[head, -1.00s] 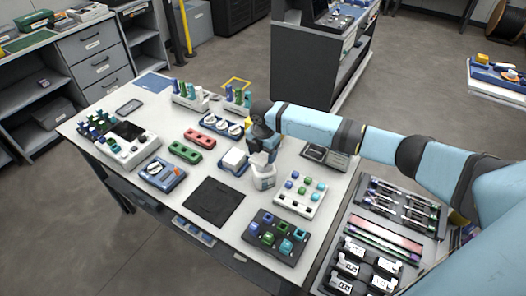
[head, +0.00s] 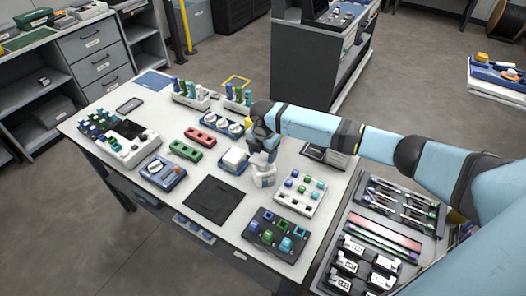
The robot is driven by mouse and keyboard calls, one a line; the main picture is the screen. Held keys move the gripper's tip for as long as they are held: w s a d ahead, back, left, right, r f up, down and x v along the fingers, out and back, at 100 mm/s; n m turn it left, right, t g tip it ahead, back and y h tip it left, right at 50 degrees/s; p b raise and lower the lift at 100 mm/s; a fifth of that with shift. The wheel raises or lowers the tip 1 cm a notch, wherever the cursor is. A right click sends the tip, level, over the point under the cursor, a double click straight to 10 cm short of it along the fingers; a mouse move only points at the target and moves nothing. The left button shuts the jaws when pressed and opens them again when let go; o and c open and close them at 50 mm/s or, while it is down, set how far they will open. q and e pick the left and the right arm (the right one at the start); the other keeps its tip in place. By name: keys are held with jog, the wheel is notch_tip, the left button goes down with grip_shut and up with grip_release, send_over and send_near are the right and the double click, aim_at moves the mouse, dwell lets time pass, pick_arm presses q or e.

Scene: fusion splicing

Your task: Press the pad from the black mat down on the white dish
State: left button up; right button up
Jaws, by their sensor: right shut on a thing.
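The black mat (head: 215,201) lies flat near the front edge of the light table, and no pad shows on it. A white dish-like container (head: 265,180) stands behind and to the right of the mat. My right gripper (head: 265,161) points down right over this container. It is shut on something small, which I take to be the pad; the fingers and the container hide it. I cannot tell whether the held thing touches the container. My left gripper is not in view.
Red (head: 200,137) and green (head: 186,151) holders lie further left.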

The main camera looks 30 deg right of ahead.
aim_at(263, 154)
dwell(0.6)
jog(key=shift+f, duration=0.6)
jog(key=shift+r, duration=0.1)
dwell(0.4)
notch_tip(263, 154, up, 6)
jog(key=p, duration=0.5)
dwell(0.4)
